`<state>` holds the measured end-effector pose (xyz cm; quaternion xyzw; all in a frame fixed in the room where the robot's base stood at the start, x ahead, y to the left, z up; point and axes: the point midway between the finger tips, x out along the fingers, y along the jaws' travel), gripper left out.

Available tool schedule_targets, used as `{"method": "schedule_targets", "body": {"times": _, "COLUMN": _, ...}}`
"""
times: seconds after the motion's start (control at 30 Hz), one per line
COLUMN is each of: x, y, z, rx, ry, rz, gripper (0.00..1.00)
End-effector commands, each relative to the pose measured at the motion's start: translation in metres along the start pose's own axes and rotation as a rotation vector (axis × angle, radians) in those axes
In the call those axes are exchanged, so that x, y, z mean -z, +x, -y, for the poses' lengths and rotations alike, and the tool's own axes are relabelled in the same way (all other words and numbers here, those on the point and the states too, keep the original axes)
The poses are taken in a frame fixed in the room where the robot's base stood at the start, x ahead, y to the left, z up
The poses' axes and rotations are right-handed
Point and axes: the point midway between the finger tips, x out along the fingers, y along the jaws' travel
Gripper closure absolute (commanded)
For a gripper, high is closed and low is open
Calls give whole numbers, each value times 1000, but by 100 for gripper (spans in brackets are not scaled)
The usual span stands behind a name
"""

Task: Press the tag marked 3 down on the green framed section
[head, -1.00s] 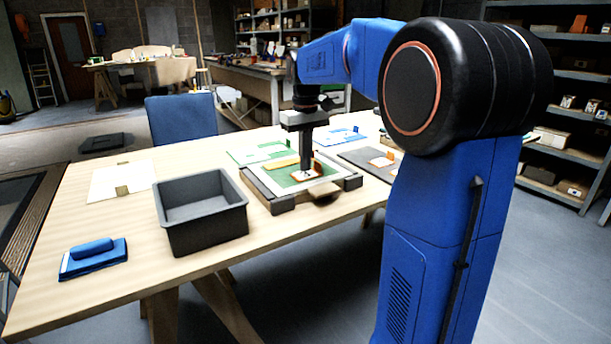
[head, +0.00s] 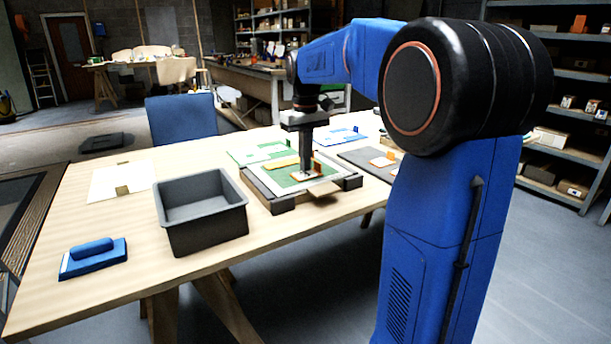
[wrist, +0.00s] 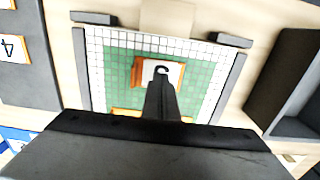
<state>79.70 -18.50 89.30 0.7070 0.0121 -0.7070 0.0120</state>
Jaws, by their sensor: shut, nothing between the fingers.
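The green framed section (head: 283,180) lies on the table, a green tiled panel with a white tiled border. In the wrist view its green tiles (wrist: 202,85) surround a white tag (wrist: 149,70) with an orange edge and an upright orange tab (wrist: 137,72). The tag lies on the green area; its black mark is partly covered by my fingers, so I cannot read it fully. My gripper (head: 305,170) is shut and empty, pointing down with its fingertips over the tag (head: 298,177). I cannot tell whether they touch it.
Dark bars (wrist: 231,40) stand around the panel. A grey open bin (head: 205,238) is to its left, and a blue float tool (head: 93,257) lies farther left. A dark panel with another tag (head: 383,161) lies to the right. Bare table shows at the left.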

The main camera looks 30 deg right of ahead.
Motion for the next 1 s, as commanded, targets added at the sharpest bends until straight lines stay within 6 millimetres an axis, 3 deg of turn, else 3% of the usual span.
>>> {"method": "schedule_targets", "body": {"times": 1.0, "x": 0, "y": 8, "z": 0, "rx": 0, "ry": 0, "rz": 0, "gripper": 100}}
